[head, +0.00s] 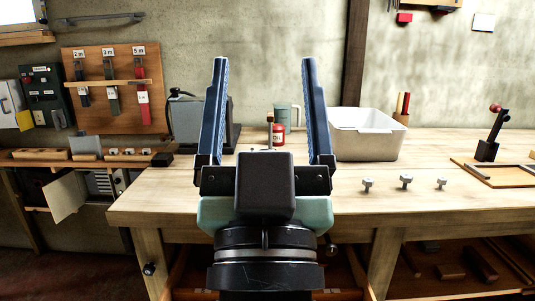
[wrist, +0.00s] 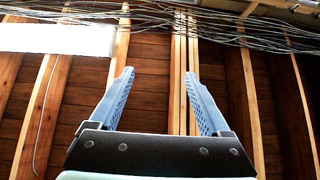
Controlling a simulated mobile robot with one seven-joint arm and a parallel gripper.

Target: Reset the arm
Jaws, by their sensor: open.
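My gripper (head: 264,110) stands upright in the middle of the head view, with its two blue fingers spread wide and nothing between them. It is raised in front of the wooden workbench (head: 350,195) and hides part of the bench top. In the wrist view my gripper (wrist: 158,105) points up at the ceiling joists (wrist: 248,100), open and empty. The fingers touch nothing in either view.
A tool board (head: 120,90) hangs at left. Cables (wrist: 150,17) and a light panel (wrist: 55,40) are overhead.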

